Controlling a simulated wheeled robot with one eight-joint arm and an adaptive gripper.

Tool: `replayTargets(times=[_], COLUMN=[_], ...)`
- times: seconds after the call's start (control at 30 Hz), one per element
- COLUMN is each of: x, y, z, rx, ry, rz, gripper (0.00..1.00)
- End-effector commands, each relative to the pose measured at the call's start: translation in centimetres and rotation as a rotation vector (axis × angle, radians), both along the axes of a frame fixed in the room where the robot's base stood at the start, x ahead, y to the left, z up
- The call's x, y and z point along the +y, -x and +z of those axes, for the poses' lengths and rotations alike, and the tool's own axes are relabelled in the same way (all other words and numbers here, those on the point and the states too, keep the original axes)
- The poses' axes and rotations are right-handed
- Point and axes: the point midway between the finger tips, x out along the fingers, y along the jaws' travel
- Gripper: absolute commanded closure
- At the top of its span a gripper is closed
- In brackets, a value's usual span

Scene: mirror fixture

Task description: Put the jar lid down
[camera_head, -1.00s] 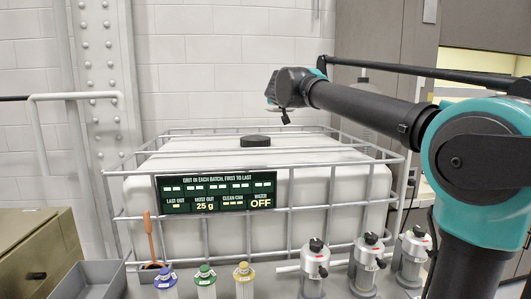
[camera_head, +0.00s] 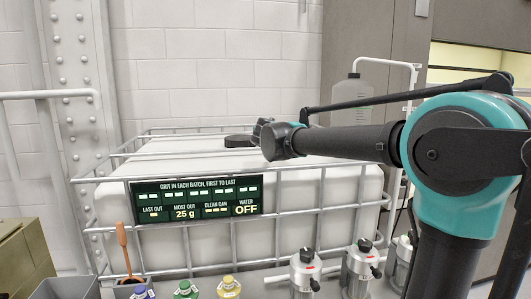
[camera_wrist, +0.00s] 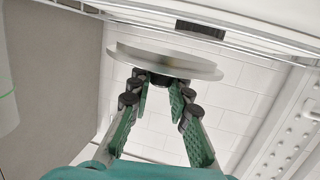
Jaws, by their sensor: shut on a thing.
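The jar lid (camera_wrist: 165,62) is a flat, round grey disc with a dark knob, seen from its edge in the wrist view. My gripper (camera_wrist: 164,82) is shut on the knob, with both green-padded fingers close to it. In the head view my gripper (camera_head: 264,132) is in front of the upper part of the white tank, near its dark cap. I cannot make out the lid in the head view. I cannot tell which vessel the lid belongs to.
The caged white tank (camera_head: 340,190) carries a dark cap (camera_head: 238,139) and a dark sign (camera_head: 197,200). Below stand bottles with blue, green and yellow caps (camera_head: 229,282) and metal canisters (camera_head: 304,272). A grey bin (camera_head: 68,288) and a brown-handled tool (camera_head: 122,242) are at lower left.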

Motion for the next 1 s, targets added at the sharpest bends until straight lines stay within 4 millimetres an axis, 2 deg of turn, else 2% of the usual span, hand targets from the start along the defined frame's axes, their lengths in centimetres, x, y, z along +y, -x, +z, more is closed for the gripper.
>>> replayTargets(times=[0.1, 0.37, 0.6, 0.9, 0.93, 1.0], x=[0.0, 0.0, 0.0, 0.0, 0.0, 0.0], y=[0.0, 0.0, 0.0, 0.0, 0.0, 0.0], z=[-1.9, -3.6, -6.5, -6.7, -6.7, -6.7], rx=[0.0, 0.0, 0.0, 0.0, 0.0, 0.0], ry=[0.0, 0.0, 0.0, 0.0, 0.0, 0.0], rz=[0.0, 0.0, 0.0, 0.0, 0.0, 0.0], gripper=[1.0, 1.0, 1.0, 1.0, 0.8, 0.72])
